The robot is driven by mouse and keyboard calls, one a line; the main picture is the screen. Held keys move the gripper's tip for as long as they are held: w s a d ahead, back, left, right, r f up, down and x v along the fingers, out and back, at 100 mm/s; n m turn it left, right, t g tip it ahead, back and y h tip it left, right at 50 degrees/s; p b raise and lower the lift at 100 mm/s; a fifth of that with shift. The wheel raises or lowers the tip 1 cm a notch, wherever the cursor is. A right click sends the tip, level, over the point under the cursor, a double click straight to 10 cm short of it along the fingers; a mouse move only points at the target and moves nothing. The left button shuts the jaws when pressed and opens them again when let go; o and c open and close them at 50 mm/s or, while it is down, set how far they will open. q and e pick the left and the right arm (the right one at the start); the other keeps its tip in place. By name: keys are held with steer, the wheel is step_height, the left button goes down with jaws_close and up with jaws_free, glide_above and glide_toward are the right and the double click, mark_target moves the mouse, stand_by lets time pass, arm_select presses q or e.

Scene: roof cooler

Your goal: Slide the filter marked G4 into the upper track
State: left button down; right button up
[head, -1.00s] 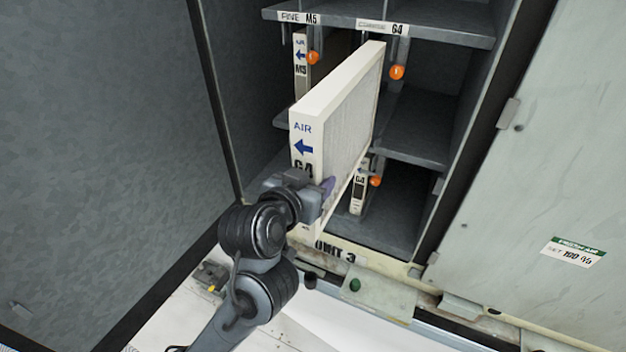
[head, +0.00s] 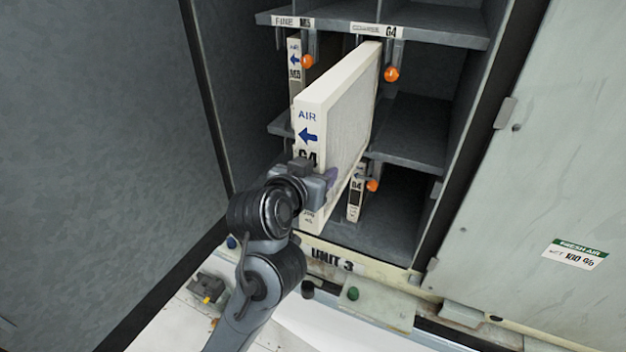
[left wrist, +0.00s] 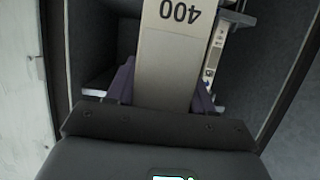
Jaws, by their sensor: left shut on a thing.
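The G4 filter (head: 345,120) is a cream-framed panel with a pale mesh face, a blue left-pointing arrow and the words AIR and G4 on its front edge. It stands upright, its far end at the upper opening below the G4 shelf label (head: 377,30). Much of it still sticks out toward me. My left gripper (head: 318,182) is shut on the lower part of its front edge. In the left wrist view the purple fingers (left wrist: 163,85) straddle the filter's edge (left wrist: 172,60), which reads 400. The right gripper is not in view.
An M5 filter (head: 295,70) stands in the left slot. Orange knobs (head: 391,75) hang beside the tracks. Another G4-marked filter (head: 356,197) stands in the lower bay. The cabinet door (head: 545,170) is at right, with a grey wall panel (head: 100,120) at left.

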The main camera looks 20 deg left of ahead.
arm_select(q)
steer(key=shift+w+d+b, duration=0.15)
steer(key=shift+w+b, duration=0.75)
steer(key=shift+w, duration=1.3)
steer(key=shift+w, duration=0.25)
steer(key=w, duration=0.8)
steer(key=shift+d+f, duration=0.15)
steer(key=shift+d, duration=0.15)
stand_by(0.4)
steer(key=shift+w, duration=0.25)
